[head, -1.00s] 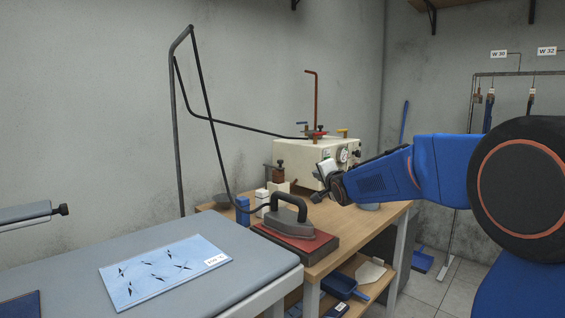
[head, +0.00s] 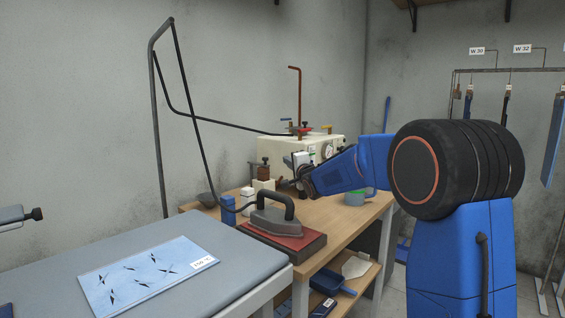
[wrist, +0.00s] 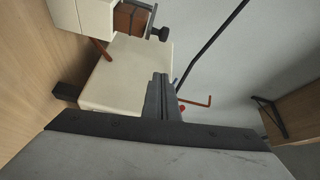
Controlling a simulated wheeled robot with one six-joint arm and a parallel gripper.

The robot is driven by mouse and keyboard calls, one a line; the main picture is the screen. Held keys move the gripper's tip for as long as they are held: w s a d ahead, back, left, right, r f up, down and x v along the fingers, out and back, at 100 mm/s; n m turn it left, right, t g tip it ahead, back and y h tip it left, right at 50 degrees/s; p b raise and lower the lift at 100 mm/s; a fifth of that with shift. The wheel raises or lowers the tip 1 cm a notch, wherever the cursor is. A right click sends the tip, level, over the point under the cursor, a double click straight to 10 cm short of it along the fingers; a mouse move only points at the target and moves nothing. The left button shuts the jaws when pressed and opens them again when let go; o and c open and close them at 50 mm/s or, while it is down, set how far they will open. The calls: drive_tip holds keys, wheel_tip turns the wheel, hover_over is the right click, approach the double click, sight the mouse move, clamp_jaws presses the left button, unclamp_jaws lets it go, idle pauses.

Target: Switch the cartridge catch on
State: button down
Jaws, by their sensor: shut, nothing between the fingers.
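I cannot single out the cartridge catch with certainty. A cream boiler box (head: 300,147) with a gauge, coloured valve handles and a red-brown pipe stands at the back of the wooden table. In the wrist view the box's pale face (wrist: 122,70) lies beyond my fingers, with a small red-brown lever (wrist: 100,51) at its edge. A brown block with a dark knob (wrist: 130,20) is at the top there; it also shows left of the box in the head view (head: 264,171). My gripper (wrist: 162,97) is shut and empty, in front of the box; contact cannot be told.
An iron (head: 275,217) rests on a red pad at the table's front left. A grey padded board (head: 215,280) with a blue patterned sheet (head: 145,275) is nearer. A black hose (head: 205,130) hangs over the table.

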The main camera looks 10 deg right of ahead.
sight(266, 158)
drive_tip(key=w+a, duration=0.4)
drive_tip(key=w, duration=0.3)
drive_tip(key=shift+a+f, duration=0.15)
drive_tip(key=shift+a, duration=0.2)
idle(0.4)
drive_tip(key=shift+s+a, duration=1)
drive_tip(key=shift+a, duration=0.3)
wheel_tip(266, 158, up, 10)
